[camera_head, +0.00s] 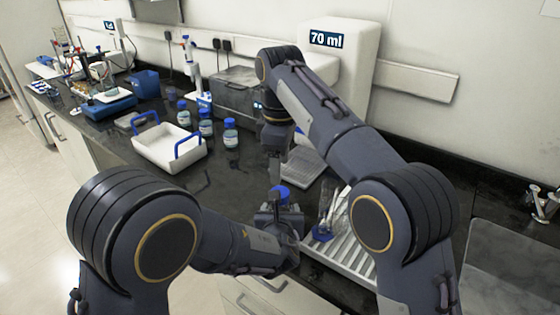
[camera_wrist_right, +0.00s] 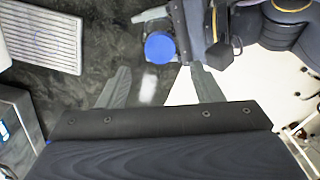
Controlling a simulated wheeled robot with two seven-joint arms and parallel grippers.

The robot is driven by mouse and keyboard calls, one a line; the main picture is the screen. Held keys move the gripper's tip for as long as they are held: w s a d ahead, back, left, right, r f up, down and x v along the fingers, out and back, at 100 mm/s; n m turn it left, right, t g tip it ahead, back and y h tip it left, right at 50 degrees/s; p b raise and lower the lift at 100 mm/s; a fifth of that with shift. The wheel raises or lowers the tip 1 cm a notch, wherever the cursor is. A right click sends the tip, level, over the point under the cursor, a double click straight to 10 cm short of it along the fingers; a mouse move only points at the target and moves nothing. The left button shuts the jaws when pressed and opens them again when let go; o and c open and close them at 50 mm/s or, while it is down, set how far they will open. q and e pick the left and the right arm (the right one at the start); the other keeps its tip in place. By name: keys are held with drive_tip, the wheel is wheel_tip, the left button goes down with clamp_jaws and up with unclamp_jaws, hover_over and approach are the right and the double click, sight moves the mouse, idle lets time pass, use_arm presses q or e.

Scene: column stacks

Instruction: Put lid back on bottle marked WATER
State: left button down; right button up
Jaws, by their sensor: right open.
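A round blue lid (camera_head: 281,193) shows just above my left gripper (camera_head: 279,208) near the counter's front edge. The lid also shows from above in the right wrist view (camera_wrist_right: 160,47), close to the left gripper's palm and fingers. Whether a bottle is under it, and whether the left fingers grip anything, I cannot tell. My right gripper (camera_wrist_right: 162,87) is open and empty, its fingers spread, with the blue lid beyond the tips. In the head view it points down behind the left gripper. Several small bottles with blue lids (camera_head: 230,133) stand on the counter; no WATER label is readable.
A white tray with blue handles (camera_head: 168,149) stands left of the bottles. A ribbed drying rack (camera_head: 350,258) with glassware lies at the front right, beside a sink (camera_head: 515,265).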

drive_tip(key=shift+f, duration=4)
drive_tip(key=c, duration=1)
drive_tip(key=m, duration=0.5)
drive_tip(key=shift+m, duration=0.4)
drive_tip(key=shift+c, duration=0.2)
drive_tip(key=m, duration=0.6)
drive_tip(key=o, duration=1.2)
drive_tip(key=shift+c, duration=0.2)
